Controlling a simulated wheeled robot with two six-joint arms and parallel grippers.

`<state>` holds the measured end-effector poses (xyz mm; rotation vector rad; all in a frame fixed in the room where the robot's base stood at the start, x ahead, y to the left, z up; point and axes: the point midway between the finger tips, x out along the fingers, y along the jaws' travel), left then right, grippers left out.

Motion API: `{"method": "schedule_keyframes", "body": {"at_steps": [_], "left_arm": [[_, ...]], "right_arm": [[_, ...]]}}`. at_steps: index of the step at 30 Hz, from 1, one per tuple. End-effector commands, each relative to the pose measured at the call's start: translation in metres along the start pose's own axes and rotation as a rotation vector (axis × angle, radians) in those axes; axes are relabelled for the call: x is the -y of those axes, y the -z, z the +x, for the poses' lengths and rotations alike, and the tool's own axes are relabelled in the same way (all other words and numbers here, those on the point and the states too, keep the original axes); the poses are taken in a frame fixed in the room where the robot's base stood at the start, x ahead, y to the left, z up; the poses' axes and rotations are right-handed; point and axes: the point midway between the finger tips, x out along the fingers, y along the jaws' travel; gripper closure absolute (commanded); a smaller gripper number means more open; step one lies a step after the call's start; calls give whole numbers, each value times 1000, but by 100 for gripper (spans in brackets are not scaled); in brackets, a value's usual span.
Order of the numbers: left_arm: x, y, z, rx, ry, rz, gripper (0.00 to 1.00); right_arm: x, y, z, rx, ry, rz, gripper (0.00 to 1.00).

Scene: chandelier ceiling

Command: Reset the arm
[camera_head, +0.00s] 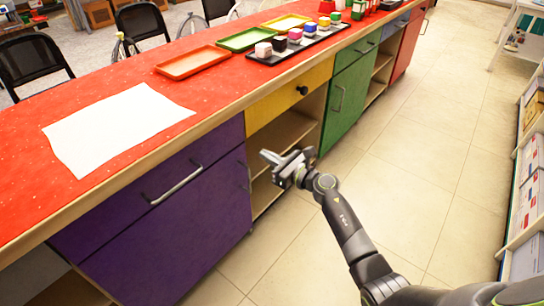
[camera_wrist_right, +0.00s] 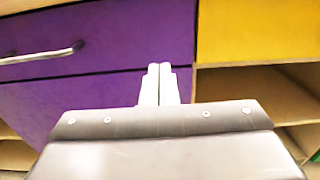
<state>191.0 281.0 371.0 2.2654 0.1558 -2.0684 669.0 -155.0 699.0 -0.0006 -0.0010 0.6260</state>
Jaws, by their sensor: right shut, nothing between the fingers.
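My right gripper (camera_head: 270,157) is in front of the cabinet, beside the open shelf under the yellow drawer, below the countertop. In the right wrist view its two fingers (camera_wrist_right: 159,84) are together with nothing between them, against the purple cabinet front (camera_wrist_right: 110,45). My right arm comes in from the lower right of the head view. My left gripper does not show in either view.
A purple drawer handle (camera_head: 177,187) sticks out. The tiled floor (camera_head: 420,150) at right is clear.

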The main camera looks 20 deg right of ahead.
Motion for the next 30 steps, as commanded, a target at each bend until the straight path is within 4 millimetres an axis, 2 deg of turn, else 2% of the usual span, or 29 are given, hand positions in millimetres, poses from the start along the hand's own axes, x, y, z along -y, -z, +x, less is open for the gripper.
{"method": "schedule_keyframes", "body": {"at_steps": [3, 11, 14, 16, 20, 24, 26, 30], "left_arm": [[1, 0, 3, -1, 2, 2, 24], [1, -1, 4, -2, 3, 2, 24], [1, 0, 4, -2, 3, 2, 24], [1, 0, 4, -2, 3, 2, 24], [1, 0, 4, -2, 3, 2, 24], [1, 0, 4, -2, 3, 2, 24], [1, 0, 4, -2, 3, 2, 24], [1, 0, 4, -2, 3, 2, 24]], "right_arm": [[0, 0, -10, -1, 0, 0, 100], [2, 3, -17, 8, 20, 41, 100], [9, 13, -31, 43, 99, 197, 100], [19, 26, -50, 84, 195, 382, 100], [41, 66, -102, 189, 435, 826, 100], [50, 128, -173, 317, 727, 1306, 100], [47, 158, -206, 377, 863, 1503, 100], [18, 226, -284, 527, 1198, 1913, 100]]}}
